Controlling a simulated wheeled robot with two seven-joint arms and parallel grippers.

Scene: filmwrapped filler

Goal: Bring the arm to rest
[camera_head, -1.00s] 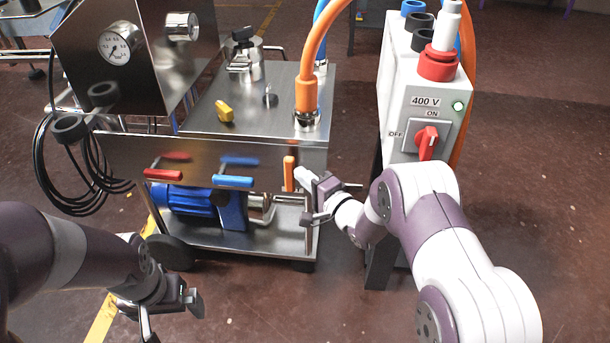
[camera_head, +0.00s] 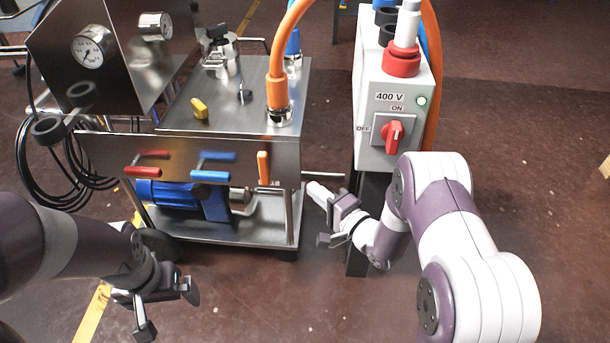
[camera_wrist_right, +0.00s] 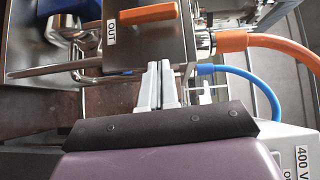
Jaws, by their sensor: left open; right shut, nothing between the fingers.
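My right arm comes in from the lower right in the head view. Its gripper (camera_head: 318,190) is shut and empty, in front of the gap between the steel machine (camera_head: 215,147) and the grey power box (camera_head: 398,75). In the right wrist view its fingers (camera_wrist_right: 158,85) lie together with nothing between them, below the orange handle (camera_wrist_right: 140,22) marked OUT. That handle (camera_head: 263,167) also shows in the head view, upright and apart from the gripper. My left gripper (camera_head: 168,310) is open and empty at the lower left, low in front of the machine.
A red handle (camera_head: 143,171) and a blue handle (camera_head: 210,176) stick out of the machine's front. An orange hose (camera_head: 277,70) rises from its top. The power box has a red switch (camera_head: 393,137). Floor is free in front, between my arms.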

